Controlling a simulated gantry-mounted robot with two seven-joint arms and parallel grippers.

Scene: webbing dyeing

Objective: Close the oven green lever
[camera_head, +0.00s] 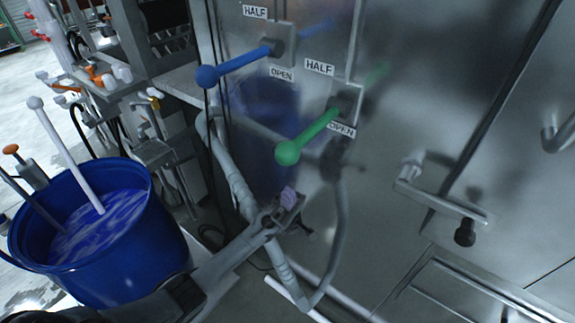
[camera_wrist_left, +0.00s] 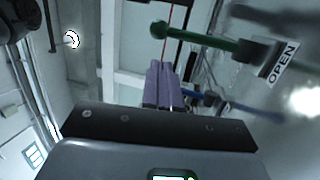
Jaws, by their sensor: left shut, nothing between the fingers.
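The green lever (camera_head: 312,138) sticks out from the steel oven front, its round knob toward the lower left and its pivot at the upper right, between a HALF label above and an OPEN label below. My left gripper (camera_head: 288,197) is below the green knob, shut and empty, apart from the lever. In the left wrist view the purple fingers (camera_wrist_left: 158,85) are together, and the green lever (camera_wrist_left: 190,35) crosses above them with its knob near the fingertips' line. My right gripper is not in view.
A blue lever (camera_head: 238,62) with its own HALF and OPEN labels is up and left of the green one. Grey pipes (camera_head: 228,165) run beside my left arm. A door handle (camera_head: 440,200) is at the right.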

